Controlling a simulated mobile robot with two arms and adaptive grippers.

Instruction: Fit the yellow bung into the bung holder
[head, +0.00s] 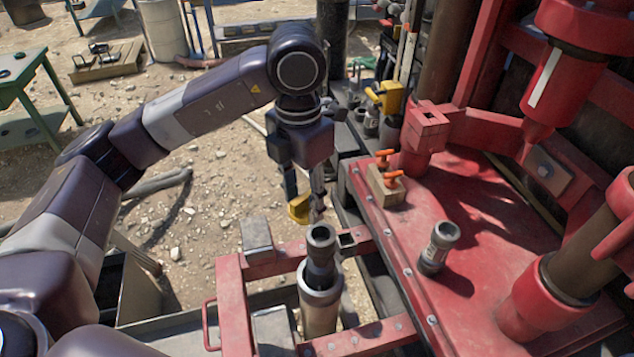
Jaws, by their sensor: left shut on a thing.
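My left gripper (303,190) points down near the middle of the head view, over the ground behind the red frame. It is shut on the yellow bung (299,209), which shows at the fingertips; the fingers hide part of it. I cannot tell for sure which thing is the bung holder. A wooden block (386,187) with two orange-topped pieces stands on the red deck, right of the gripper. An open-topped grey pipe (321,258) stands upright in the red frame, in front of the gripper and apart from the bung. My right gripper is not in view.
The red frame (233,290) and the red deck (455,205) lie in front and to the right. A short grey cylinder (439,246) stands on the deck. A yellow tool (390,97) is at the back. A green table (25,72) is far left. Open ground lies behind my arm.

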